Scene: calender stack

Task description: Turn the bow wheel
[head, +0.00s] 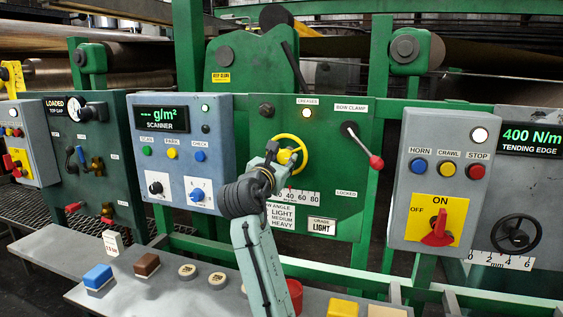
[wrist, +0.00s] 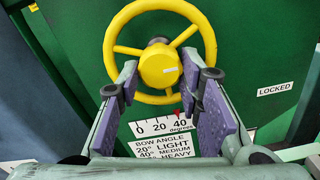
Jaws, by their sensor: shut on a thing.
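The yellow bow wheel (head: 291,138) is on the green panel in the middle of the head view. In the wrist view the wheel (wrist: 113,30) fills the top centre. My gripper (head: 282,156) is at the wheel, its purple-padded fingers (wrist: 160,70) on either side of the yellow hub, shut on the wheel. The fingers hide part of the lower rim. Below is the bow angle scale (wrist: 160,126) in degrees, with a red pointer (wrist: 179,113) near 40. A bow angle card (wrist: 165,148) lists 20° as light and 40° as medium. A grade card (head: 321,227) reads LIGHT.
Right of the wheel is the bow clamp lever (head: 362,146) with a red knob, above a LOCKED label (head: 346,193). A grey switch box (head: 440,190) stands further right. The scanner box (head: 178,150) is to the left. A grey shelf (head: 160,295) with blocks runs below.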

